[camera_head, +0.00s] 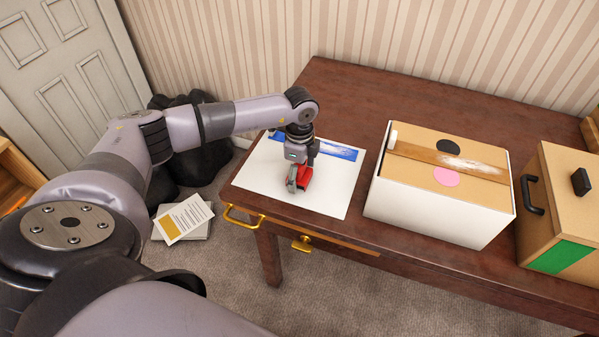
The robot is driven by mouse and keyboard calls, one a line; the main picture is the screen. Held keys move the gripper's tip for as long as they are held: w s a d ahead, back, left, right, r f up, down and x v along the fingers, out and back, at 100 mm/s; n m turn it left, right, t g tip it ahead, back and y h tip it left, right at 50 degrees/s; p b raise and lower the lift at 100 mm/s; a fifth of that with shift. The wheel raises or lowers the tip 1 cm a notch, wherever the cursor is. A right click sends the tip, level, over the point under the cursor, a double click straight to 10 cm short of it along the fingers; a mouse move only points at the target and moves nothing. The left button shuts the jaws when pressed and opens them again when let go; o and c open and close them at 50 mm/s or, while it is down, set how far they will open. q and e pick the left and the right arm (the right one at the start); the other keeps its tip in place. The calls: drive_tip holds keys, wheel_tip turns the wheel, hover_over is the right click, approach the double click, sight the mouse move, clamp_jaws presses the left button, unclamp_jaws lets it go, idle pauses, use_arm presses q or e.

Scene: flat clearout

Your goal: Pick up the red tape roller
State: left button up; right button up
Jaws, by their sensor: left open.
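The red tape roller (305,177) sits on a white sheet (255,184) with a blue strip, at the left end of the brown table. My left gripper (297,182) is directly over it, pointing down, with its fingers low beside the roller. The gripper is open; its body hides part of the roller, and I cannot tell whether a finger touches it. My right gripper is not in view.
A white-sided box (425,212) with a cardboard top stands right of the sheet. A cardboard case (565,190) with a black handle and green patch stands further right. Brass handles (243,217) are on the table's front. Dark bags and papers lie on the floor.

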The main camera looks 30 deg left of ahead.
use_arm(q)
drive_tip(key=shift+c, duration=0.2)
drive_tip(key=c, duration=1.3)
drive_tip(key=shift+r, duration=0.1)
wheel_tip(320, 180, up, 20)
drive_tip(key=shift+f+b, duration=0.1)
drive_tip(key=shift+b, duration=0.65)
drive_tip(key=o, duration=0.7)
drive_tip(key=c, duration=0.5)
